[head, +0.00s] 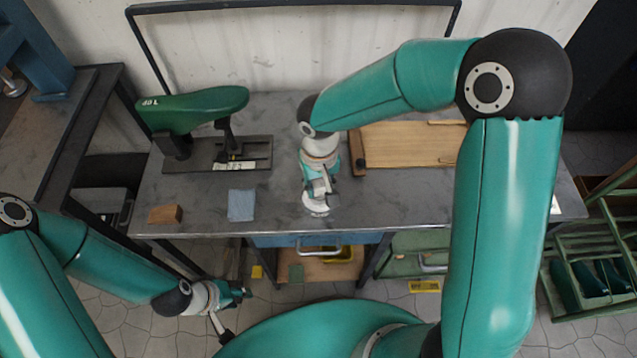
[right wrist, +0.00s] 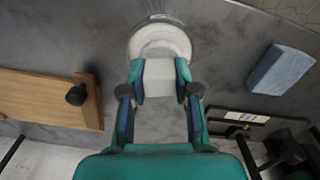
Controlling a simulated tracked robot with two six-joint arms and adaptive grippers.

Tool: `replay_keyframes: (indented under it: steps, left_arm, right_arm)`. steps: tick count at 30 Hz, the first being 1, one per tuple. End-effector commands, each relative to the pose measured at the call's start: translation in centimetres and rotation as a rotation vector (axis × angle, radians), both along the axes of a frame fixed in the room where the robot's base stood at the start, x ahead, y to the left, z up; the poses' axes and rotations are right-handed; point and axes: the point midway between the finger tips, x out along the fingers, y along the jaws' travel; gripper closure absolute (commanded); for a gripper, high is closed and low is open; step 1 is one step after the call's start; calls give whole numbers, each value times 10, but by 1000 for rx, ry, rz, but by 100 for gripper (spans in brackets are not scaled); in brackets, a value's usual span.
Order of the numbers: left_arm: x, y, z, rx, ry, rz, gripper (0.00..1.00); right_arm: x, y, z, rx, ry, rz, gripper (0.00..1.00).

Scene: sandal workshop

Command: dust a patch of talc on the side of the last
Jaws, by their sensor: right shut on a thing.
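The green last (head: 195,108), with white lettering at its left end, lies sideways on a dark stand (head: 217,155) at the back left of the bench. My right gripper (head: 318,192) is shut on a pale block-like piece (right wrist: 160,78), pointing down over the bench. A round white dish-like thing (right wrist: 160,40) lies just beyond the fingertips; it also shows below the gripper in the head view (head: 316,208). I cannot tell whether the piece touches or belongs to it. No talc patch is visible on the last. My left gripper (head: 240,293) is low, before the bench; its opening is unclear.
A wooden board (head: 405,145) lies right of my right gripper. A green rack (head: 600,260) stands at the far right. Bare bench lies between stand and board.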

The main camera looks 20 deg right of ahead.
Motion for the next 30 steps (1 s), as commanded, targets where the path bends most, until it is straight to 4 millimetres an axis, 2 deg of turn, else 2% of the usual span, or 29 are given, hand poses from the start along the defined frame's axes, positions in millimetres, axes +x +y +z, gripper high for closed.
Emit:
replay_keyframes:
  steps: [30]
  left_arm:
    - [0, 0, -9, 0, 0, 0, 60]
  right_arm:
    - [0, 0, -9, 0, 0, 1, 98]
